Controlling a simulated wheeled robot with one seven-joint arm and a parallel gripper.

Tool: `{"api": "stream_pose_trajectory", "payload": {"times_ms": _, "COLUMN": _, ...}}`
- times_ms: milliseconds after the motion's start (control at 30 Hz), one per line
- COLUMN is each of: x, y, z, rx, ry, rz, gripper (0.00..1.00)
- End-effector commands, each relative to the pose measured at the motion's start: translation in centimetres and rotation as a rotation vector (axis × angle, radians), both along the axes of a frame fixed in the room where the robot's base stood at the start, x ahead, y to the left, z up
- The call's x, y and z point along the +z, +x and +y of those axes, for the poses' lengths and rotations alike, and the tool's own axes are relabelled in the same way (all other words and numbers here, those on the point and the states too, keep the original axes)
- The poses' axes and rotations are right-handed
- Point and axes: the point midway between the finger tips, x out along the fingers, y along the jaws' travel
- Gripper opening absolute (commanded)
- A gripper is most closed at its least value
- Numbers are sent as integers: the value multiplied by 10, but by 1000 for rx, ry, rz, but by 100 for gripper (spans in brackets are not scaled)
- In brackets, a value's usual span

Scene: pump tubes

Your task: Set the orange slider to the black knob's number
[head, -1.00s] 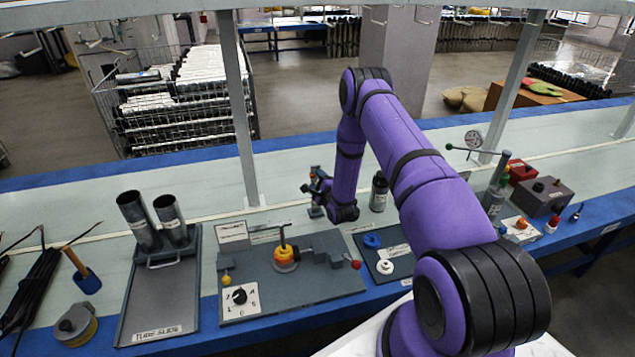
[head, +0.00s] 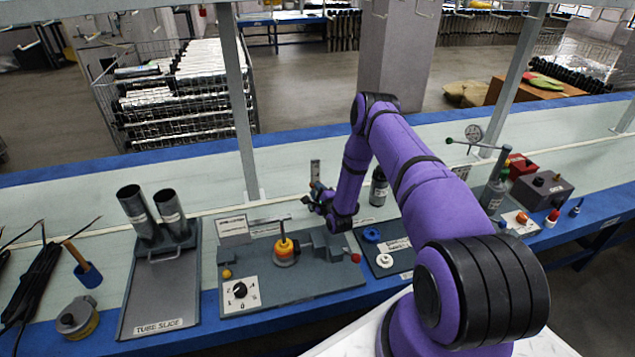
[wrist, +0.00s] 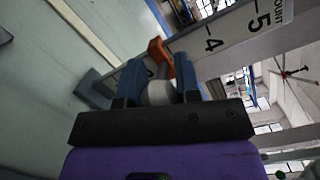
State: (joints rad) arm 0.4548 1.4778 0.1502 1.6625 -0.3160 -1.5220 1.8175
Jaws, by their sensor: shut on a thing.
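The black knob (head: 240,290) sits on a white numbered dial plate at the front left of the grey board; its pointer is too small to read. The upright grey scale post (head: 315,172) stands behind the board. My gripper (head: 319,199) is at this post. In the wrist view, my gripper (wrist: 157,88) is shut on the orange slider, with a grey rounded part between the blue fingers. The orange part (wrist: 158,48) shows just beyond the fingertips. The scale strip (wrist: 228,40) shows 4 and 5; the slider is beyond the 4, on the side away from 5.
A yellow-orange part with an upright handle (head: 285,250) stands mid-board. A tube slide tray (head: 160,300) with two dark tubes is to the left. A dark bottle (head: 379,187) stands close right of my gripper. A small dark tray (head: 388,262) lies right of the board.

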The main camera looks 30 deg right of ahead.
Motion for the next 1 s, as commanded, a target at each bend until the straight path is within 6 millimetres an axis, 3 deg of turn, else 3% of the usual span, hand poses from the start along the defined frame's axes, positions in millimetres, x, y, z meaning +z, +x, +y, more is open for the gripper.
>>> {"api": "stream_pose_trajectory", "payload": {"times_ms": 100, "x": -21, "y": -1, "z": 0, "rx": -3, "ry": 2, "rz": 1, "gripper": 0}}
{"api": "stream_pose_trajectory", "payload": {"times_ms": 233, "x": -35, "y": 0, "z": 0, "rx": -1, "ry": 1, "rz": -1, "gripper": 0}}
{"api": "stream_pose_trajectory", "payload": {"times_ms": 633, "x": -40, "y": 0, "z": 0, "rx": -1, "ry": 0, "rz": 0, "gripper": 0}}
{"api": "stream_pose_trajectory", "payload": {"times_ms": 667, "x": -40, "y": 0, "z": 0, "rx": -1, "ry": 0, "rz": 0, "gripper": 33}}
{"api": "stream_pose_trajectory", "payload": {"times_ms": 767, "x": -40, "y": 0, "z": 0, "rx": -1, "ry": 0, "rz": 0, "gripper": 56}}
{"api": "stream_pose_trajectory", "payload": {"times_ms": 1000, "x": -40, "y": 0, "z": 0, "rx": -1, "ry": 0, "rz": 0, "gripper": 57}}
